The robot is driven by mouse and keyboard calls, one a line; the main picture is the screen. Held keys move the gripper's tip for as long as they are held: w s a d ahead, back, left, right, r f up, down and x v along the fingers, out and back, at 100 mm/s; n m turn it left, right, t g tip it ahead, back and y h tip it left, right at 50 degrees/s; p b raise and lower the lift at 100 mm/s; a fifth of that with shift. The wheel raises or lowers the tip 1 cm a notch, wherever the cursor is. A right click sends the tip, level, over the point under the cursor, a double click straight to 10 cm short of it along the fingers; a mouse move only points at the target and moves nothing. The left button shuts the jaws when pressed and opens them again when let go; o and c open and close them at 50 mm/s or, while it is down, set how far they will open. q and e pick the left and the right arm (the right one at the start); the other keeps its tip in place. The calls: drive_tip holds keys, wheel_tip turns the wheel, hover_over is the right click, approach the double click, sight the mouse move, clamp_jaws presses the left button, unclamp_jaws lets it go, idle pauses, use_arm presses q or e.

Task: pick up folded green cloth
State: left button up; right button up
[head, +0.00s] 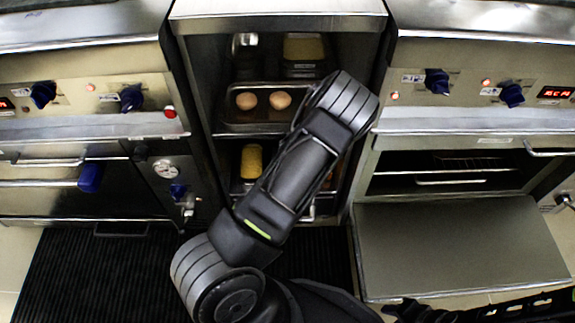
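I see no folded green cloth in the head view. One of my arms rises from the bottom middle and leans up to the right across the open cabinet (208,95). Its far end bends away in front of the cabinet's right side, and no gripper fingers show there. The arm hides part of the cabinet's shelves, so what lies behind it cannot be seen.
A tray (240,126) with two round tan items stands inside the cabinet, with a yellow item (251,160) below. At right an oven door (455,250) hangs open, jutting out. Stoves flank the cabinet. A dark ribbed mat (90,280) covers the left floor.

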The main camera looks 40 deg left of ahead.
use_arm(q)
clamp_jaws()
idle(0.5)
drive_tip(key=shift+r+p, duration=0.15)
drive_tip(key=shift+p, duration=0.25)
drive_tip(key=shift+s+d, duration=0.25)
drive_tip(key=s+d+p, duration=0.2)
drive_tip(key=s+d, duration=1)
drive_tip(key=shift+d+p, duration=0.2)
drive_tip(key=shift+p, duration=0.1)
